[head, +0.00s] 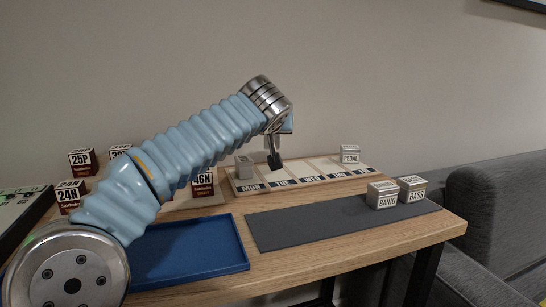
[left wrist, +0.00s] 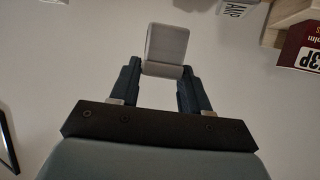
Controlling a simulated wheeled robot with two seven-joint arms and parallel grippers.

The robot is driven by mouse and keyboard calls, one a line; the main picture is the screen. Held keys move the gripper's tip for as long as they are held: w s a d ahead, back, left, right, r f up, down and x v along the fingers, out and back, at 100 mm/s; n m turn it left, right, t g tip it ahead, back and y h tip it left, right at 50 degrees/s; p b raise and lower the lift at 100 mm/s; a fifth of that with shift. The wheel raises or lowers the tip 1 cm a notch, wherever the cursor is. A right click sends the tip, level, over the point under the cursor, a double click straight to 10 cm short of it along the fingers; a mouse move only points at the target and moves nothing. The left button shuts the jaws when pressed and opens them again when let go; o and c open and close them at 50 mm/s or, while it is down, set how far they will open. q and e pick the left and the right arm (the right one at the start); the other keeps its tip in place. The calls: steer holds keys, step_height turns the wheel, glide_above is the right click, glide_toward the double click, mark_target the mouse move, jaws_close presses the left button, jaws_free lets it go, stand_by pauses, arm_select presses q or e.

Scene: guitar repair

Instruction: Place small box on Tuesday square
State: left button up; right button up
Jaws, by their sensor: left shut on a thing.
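The weekday board (head: 310,179) lies at the back of the wooden table, with labels MON, TUE, WED and more along its front edge. My left gripper (head: 274,160) points down over the Tuesday square (head: 282,175). In the left wrist view its two dark fingers (left wrist: 165,88) are shut on a small pale grey box (left wrist: 166,45). In the head view the held box cannot be made out behind the fingers. Another small grey box (head: 244,167) stands on the Monday square, left of the gripper. My right gripper is out of view.
A PEDAL box (head: 350,154) stands at the board's far right end. BANJO (head: 383,194) and BASS (head: 412,188) boxes stand on the dark grey mat (head: 300,226). A blue tray (head: 190,268) lies at front left. Several dark red string boxes (head: 82,162) stand behind my left arm.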

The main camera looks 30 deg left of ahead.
arm_select(q)
steer(key=w+f, duration=0.1)
steer(key=a+f, duration=0.1)
steer(key=w+f, duration=0.1)
steer(key=f, duration=0.1)
steer(key=shift+w+a, duration=0.25)
steer(key=shift+w, duration=0.05)
steer(key=shift+w+a+f+b, duration=0.1)
steer(key=shift+w+f+b, duration=0.05)
steer(key=shift+f, duration=0.6)
steer(key=shift+w+a+f+b, duration=0.1)
steer(key=shift+w+f+b, duration=0.1)
steer(key=shift+f, duration=0.5)
steer(key=shift+w+a+f+b, duration=0.1)
steer(key=shift+w+f+b, duration=0.05)
steer(key=shift+f, duration=0.6)
steer(key=shift+f, duration=0.15)
steer(key=o, duration=0.8)
